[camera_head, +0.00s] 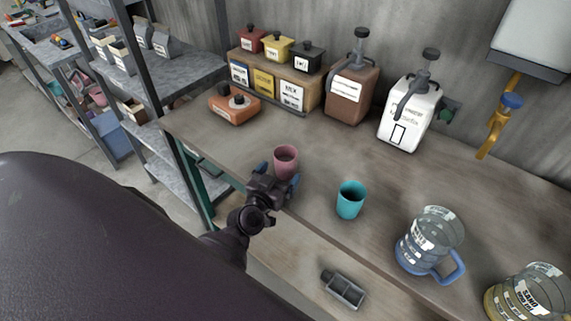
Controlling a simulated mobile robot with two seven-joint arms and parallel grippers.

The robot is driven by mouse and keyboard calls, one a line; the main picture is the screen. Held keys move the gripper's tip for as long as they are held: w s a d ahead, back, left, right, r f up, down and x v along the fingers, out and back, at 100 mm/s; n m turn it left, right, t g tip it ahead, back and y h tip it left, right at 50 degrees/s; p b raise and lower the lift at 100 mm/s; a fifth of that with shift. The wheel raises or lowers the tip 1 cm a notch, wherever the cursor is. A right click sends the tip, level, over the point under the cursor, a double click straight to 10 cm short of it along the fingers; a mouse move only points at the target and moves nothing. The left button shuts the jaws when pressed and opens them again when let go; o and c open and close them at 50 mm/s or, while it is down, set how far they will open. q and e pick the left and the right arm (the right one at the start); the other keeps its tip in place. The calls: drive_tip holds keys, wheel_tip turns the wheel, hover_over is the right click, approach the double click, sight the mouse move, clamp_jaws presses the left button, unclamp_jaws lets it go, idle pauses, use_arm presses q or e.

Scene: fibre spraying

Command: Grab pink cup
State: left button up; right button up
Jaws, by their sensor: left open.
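The pink cup (286,158) stands upright on the workbench (210,130), near its front edge. My left gripper (279,176) is open, with one finger on each side of the cup's near, lower part. The gripper body hides the cup's base, and I cannot tell whether the fingers touch it. My right gripper is not in view.
A teal cup (350,200) stands close to the right of the gripper. A clear jug with a blue handle (430,242) is further right. An orange box (234,106) and dispensers (408,112) stand behind. A small grey tray (343,288) lies in front.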

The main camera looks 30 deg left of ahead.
sight(281, 171)
use_arm(q)
drive_tip(key=shift+w+a+f, duration=0.1)
drive_tip(key=shift+w+a, duration=0.1)
drive_tip(key=shift+w, duration=1.4)
drive_tip(key=shift+c, duration=0.4)
drive_tip(key=c, duration=0.9)
drive_tip(key=shift+r, duration=0.2)
